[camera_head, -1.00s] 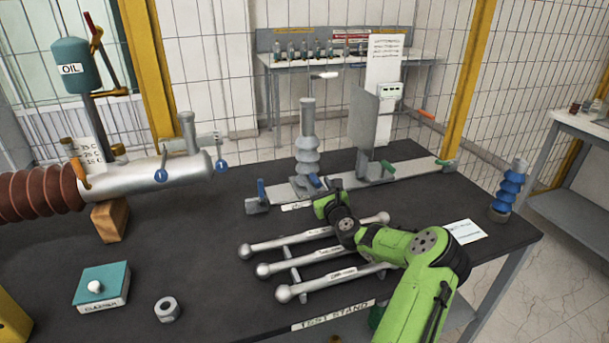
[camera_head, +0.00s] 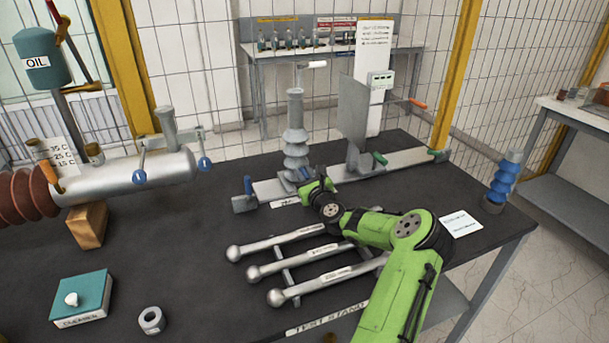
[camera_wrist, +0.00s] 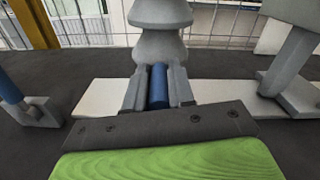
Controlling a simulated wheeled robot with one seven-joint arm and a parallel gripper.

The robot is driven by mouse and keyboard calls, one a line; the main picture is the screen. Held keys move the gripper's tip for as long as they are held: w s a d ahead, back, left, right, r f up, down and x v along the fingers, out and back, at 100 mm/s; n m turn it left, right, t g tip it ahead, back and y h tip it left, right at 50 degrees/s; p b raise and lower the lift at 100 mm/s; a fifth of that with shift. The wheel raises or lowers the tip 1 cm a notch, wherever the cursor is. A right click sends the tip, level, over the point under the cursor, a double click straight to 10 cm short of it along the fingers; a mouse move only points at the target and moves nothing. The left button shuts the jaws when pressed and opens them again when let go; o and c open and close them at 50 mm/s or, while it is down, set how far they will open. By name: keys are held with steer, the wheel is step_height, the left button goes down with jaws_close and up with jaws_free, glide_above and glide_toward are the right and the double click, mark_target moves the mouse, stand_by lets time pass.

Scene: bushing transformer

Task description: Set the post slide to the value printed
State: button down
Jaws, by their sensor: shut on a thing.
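The grey ribbed post (camera_head: 295,135) stands upright on its slide, on a pale rail (camera_head: 400,162) across the back of the table; its lower ribs show in the wrist view (camera_wrist: 160,45). My gripper (camera_head: 307,186) is at the foot of the post, on its near side. In the wrist view its fingers (camera_wrist: 157,92) are shut on a short blue handle (camera_wrist: 158,86) in front of the post. A label (camera_head: 285,202) lies at the rail's near edge, partly hidden by my gripper and too small to read.
A grey upright plate (camera_head: 353,108) stands on the rail to the right. A blue lever (camera_head: 247,186) is at the rail's left end. Silver rods (camera_head: 290,245) lie in front, beside my arm. A white card (camera_head: 460,224) lies right, its print unreadable. The table's middle left is clear.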

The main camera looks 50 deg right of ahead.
steer(key=s+d+p, duration=0.1)
steer(key=s+d, duration=0.1)
steer(key=d, duration=0.1)
steer(key=s+d+p, duration=0.1)
steer(key=d, duration=0.1)
steer(key=shift+s+d+p, duration=0.1)
steer(key=shift+d+p, duration=0.05)
steer(key=shift+p, duration=0.2)
steer(key=c, duration=1)
jaws_free()
steer(key=shift+o, duration=0.2)
steer(key=p+v, duration=0.1)
steer(key=v, duration=1.5)
